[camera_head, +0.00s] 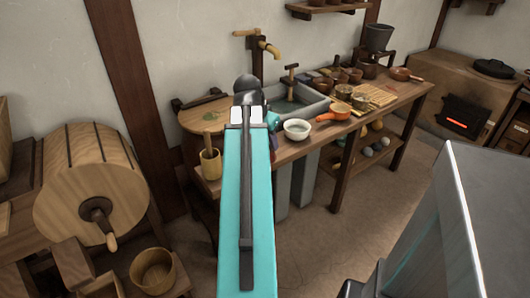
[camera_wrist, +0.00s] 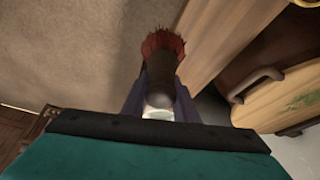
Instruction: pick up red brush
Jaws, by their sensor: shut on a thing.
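The red brush shows in the wrist view, with a dark rounded handle (camera_wrist: 160,75) and red bristles (camera_wrist: 163,42) pointing away from me. My gripper (camera_wrist: 160,98) is shut on the handle, with a finger on each side. The brush is apart from the wooden edge to its right in that view. In the head view my teal arm covers most of the gripper, and I cannot make out the brush there.
A wooden counter (camera_head: 300,150) holds a sink (camera_head: 300,108), a white bowl (camera_head: 297,129), an orange pan (camera_head: 335,112) and a wooden mortar (camera_head: 210,163). A round board with green herbs (camera_wrist: 290,105) lies right of the gripper. A wooden drum (camera_head: 75,190) stands left. Open floor lies in front.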

